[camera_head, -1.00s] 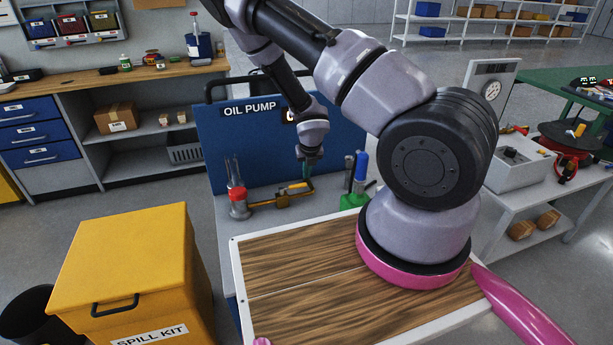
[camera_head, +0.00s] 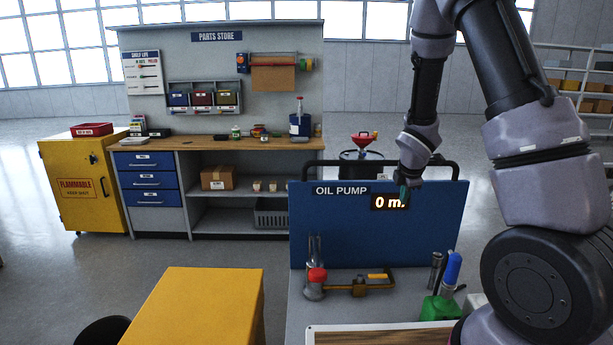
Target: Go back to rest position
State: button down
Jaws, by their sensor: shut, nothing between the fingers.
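My gripper (camera_head: 404,192) is in the head view, right of centre, in front of the blue oil pump panel (camera_head: 335,230). It points downward and is shut and empty, and it covers the right end of the panel's "0 m" display (camera_head: 385,202). Below the panel, a brass and yellow tool (camera_head: 358,286) and a red-topped item (camera_head: 316,283) rest on the grey pump shelf, apart from the gripper.
A green holder (camera_head: 438,309) with a blue-handled item stands on the pump shelf near my arm. A yellow box (camera_head: 200,306) stands at the front left. Behind are a parts bench (camera_head: 215,143) and a yellow flammable cabinet (camera_head: 80,185). Open floor lies between them.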

jog(key=s+r+m+y, duration=0.1)
jog(key=s+r+m, duration=0.55)
jog(key=r, duration=0.35)
jog(key=s+r+m, duration=0.5)
jog(key=r+m, duration=0.3)
jog(key=r, duration=0.2)
jog(key=s+a+r+m+y, duration=0.1)
jog(key=s+r+m, duration=0.3)
jog(key=s, duration=0.4)
jog(key=s+a+r+m+t+y, duration=0.1)
jog(key=s+a+r+m, duration=0.2)
jog(key=s, duration=0.5)
jog(key=shift+a+r+m, duration=0.35)
jog(key=shift+r+m, duration=0.55)
jog(key=shift+m, duration=0.15)
